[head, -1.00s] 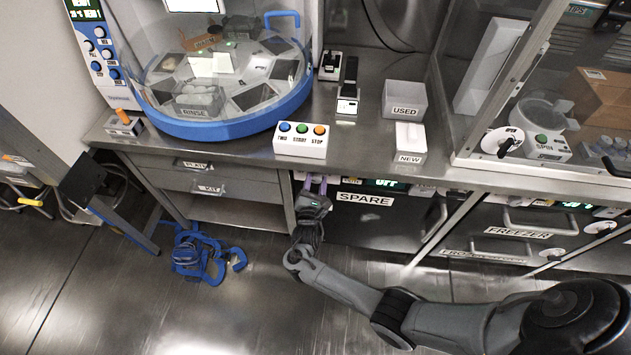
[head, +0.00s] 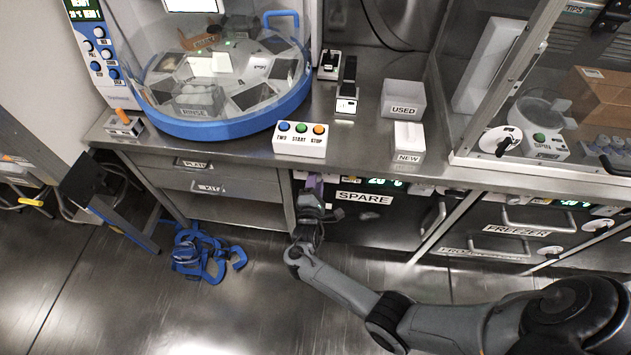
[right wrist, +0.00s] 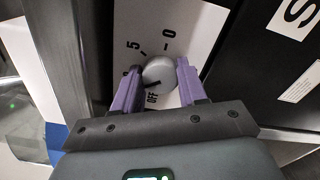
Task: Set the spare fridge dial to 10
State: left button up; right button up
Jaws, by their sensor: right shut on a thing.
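The spare fridge (head: 370,215) is a dark door under the counter, labelled SPARE, with a green display (head: 384,182) that seems to read about 20 °C. Its round grey dial (right wrist: 160,72) shows in the right wrist view on a white panel marked 0, 5 and OFF; another mark is partly hidden by the left-hand finger. A dark line shows low on the dial, but I cannot tell whether it is the pointer. My right gripper (right wrist: 158,70) is shut on the dial, one purple finger on each side. In the head view the gripper (head: 313,185) hides the dial. My left gripper is out of view.
The steel counter edge (head: 350,172) runs just above the gripper. A freezer (head: 520,220) stands to the right. Drawers (head: 208,188) are to the left. A blue strap-like bundle (head: 200,252) lies on the floor. The floor before the fridge is otherwise clear.

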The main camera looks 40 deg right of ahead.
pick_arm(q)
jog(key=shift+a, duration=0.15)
pick_arm(e)
jog(key=shift+m, duration=0.5)
jog(key=o, duration=1.1)
jog(key=shift+c, duration=0.2)
jog(key=shift+s+a, duration=0.1)
